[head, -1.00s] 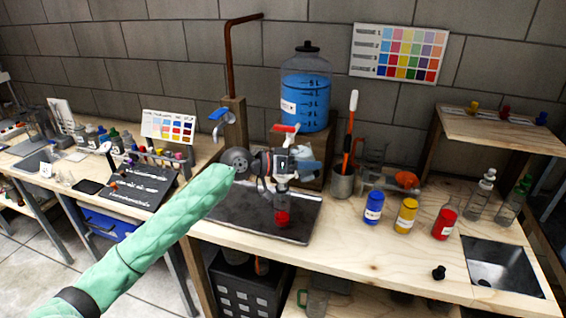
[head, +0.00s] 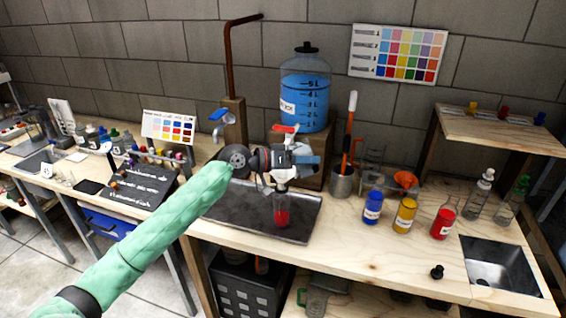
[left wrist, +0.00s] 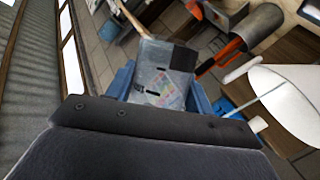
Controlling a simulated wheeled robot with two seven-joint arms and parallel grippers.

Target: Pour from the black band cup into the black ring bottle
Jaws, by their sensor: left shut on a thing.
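My left gripper (head: 297,163) is above the dark tray, shut on a clear cup (left wrist: 158,82) with a dark band, which shows between its blue fingers in the left wrist view. In the head view the gripper mostly hides the cup; its exact tilt and contents cannot be told. A small clear vessel with red liquid (head: 282,216) stands upright on the tray just below the gripper, apart from it. I cannot make out a black ring on it, so whether it is the black ring bottle is unclear. My right gripper is not in view.
The dark tray (head: 250,225) lies on the wooden bench. A large jug of blue liquid (head: 305,98) stands behind. A tool holder (head: 342,182), blue (head: 373,208), yellow (head: 405,215) and red (head: 444,222) bottles stand to the right. The front right bench is mostly clear, except a black stopper (head: 437,272).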

